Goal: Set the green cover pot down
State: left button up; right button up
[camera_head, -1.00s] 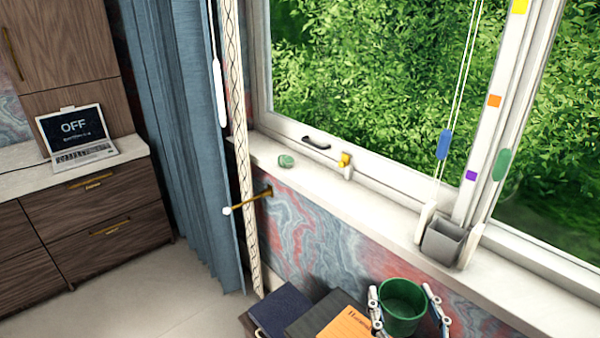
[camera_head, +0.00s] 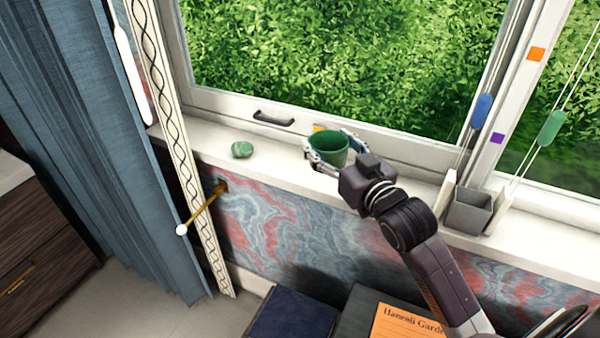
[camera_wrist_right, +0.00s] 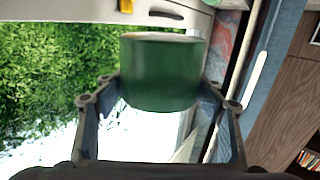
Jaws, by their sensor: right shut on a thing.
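In the right wrist view the pot (camera_wrist_right: 162,75) fills the space between the two fingers of the right gripper (camera_wrist_right: 160,92). Whether the pot's base touches the white sill (camera_head: 285,171) cannot be told. My left gripper is not in view.
A green stone (camera_head: 242,150) lies on the sill left of the pot. A grey square container (camera_head: 468,210) stands on the sill to the right. A yellow item (camera_head: 319,129) is partly hidden behind the pot. Books (camera_head: 292,316) lie below the sill.

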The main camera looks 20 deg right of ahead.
jog(key=w+d+r+m+h, duration=0.1)
jog(key=w+d+r, duration=0.1)
jog(key=d+r, duration=0.55)
jog(key=f, duration=1.9)
jog(key=shift+w+a+f, duration=0.1)
jog(key=shift+a+f, duration=0.1)
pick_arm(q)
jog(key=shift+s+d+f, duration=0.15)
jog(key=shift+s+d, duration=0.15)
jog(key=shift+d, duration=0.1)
pick_arm(e)
jog(key=o, duration=1.3)
jog(key=shift+f, duration=0.1)
